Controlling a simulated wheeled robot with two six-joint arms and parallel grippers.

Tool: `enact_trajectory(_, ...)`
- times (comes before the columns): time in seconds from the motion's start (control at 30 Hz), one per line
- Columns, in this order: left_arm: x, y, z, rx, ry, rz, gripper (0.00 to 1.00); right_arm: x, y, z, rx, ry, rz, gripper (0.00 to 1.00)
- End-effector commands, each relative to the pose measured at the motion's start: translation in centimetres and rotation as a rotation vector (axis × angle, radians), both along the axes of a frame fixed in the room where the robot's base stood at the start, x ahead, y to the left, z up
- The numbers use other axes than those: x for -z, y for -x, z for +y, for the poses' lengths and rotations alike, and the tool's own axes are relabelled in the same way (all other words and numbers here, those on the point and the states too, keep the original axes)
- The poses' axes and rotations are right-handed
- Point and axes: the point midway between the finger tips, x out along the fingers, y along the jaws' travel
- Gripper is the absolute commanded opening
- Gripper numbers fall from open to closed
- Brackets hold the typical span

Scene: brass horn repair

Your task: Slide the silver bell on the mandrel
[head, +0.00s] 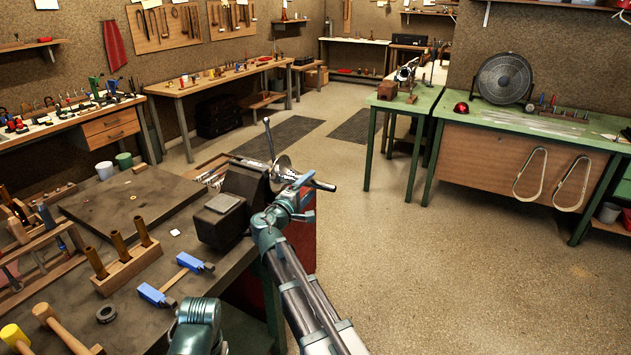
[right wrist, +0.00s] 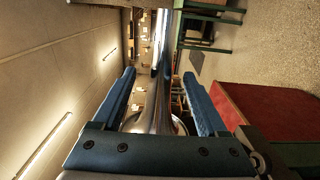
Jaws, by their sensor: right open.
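The silver bell (head: 283,168) is beside the vise at the bench's right end. In the right wrist view its bright tapered body (right wrist: 160,90) runs between my fingers, with the wide flare near the palm. A silver tapered rod end (head: 322,185), apparently the mandrel, sticks out to the right past the bell. I cannot tell how far the bell sits around it. My right gripper (head: 298,197) is open, with its blue fingers (right wrist: 163,98) on either side of the silver body. Contact is not clear. My left gripper is not in view.
The dark vise (head: 225,215) stands on the dark-topped bench (head: 125,200). A wooden block with brass tubes (head: 127,265), blue pieces with a wooden handle (head: 177,280) and mallets (head: 62,328) lie to the left. Open floor (head: 450,270) is to the right.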

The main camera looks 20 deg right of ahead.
Motion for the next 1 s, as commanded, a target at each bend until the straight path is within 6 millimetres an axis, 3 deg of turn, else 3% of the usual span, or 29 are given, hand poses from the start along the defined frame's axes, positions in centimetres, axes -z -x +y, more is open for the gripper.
enact_trajectory(0.1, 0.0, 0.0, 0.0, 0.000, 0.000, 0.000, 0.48, 0.0, 2.1, 2.2, -0.004, 0.000, 0.000, 0.76)
enact_trajectory(0.4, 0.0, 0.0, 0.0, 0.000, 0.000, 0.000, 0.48, 0.0, 4.9, 5.6, -0.002, 0.000, 0.000, 0.76)
enact_trajectory(1.0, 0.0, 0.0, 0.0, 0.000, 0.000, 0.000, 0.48, 0.0, 5.5, 6.4, 0.000, 0.000, 0.000, 0.76)
